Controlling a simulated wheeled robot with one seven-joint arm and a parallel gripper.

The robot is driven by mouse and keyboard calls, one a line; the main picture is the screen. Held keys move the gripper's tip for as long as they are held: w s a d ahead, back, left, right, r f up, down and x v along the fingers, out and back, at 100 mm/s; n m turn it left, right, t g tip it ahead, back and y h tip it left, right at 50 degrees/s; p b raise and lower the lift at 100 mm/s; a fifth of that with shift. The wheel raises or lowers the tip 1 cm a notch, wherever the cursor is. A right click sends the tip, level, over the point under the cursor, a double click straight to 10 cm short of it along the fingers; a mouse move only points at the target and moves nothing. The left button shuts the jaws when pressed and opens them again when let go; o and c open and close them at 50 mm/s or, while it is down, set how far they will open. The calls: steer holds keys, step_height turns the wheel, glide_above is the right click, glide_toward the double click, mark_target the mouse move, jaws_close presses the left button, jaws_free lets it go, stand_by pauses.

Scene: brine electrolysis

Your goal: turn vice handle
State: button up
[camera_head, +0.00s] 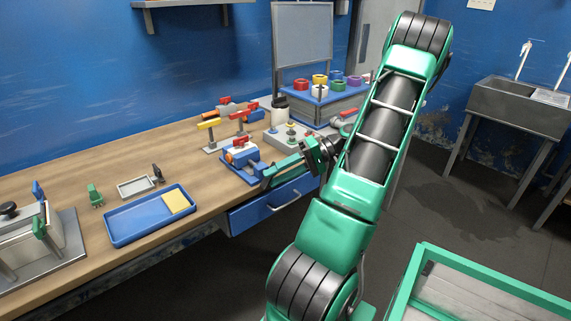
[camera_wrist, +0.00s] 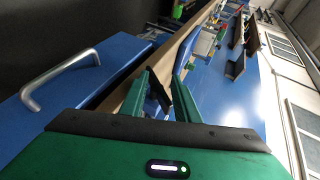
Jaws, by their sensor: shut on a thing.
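The blue bench vice (camera_head: 240,158), with orange and red parts on top, stands at the front edge of the wooden bench. My gripper (camera_head: 268,179) reaches in from the right at the vice's front. It is shut on the vice handle, which the fingers mostly hide in the head view. In the wrist view my gripper's green fingers (camera_wrist: 158,94) point away from the camera, with blue and black parts showing between and behind them. The exact angle of the handle cannot be told.
A blue drawer (camera_head: 275,204) with a metal handle (camera_wrist: 58,78) is just below the gripper. A blue tray (camera_head: 128,226) lies left on the bench (camera_head: 85,185). Valves and pipe parts stand behind the vice. Colored rings sit on a case (camera_head: 338,106) at the back.

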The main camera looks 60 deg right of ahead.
steer(key=s+d+r, duration=0.6)
steer(key=r, duration=0.1)
steer(key=shift+d+r, duration=0.3)
steer(key=shift+d, duration=0.05)
stand_by(1.1)
stand_by(0.3)
steer(key=v, duration=1)
steer(key=shift+d, duration=0.25)
steer(key=shift+s, duration=0.15)
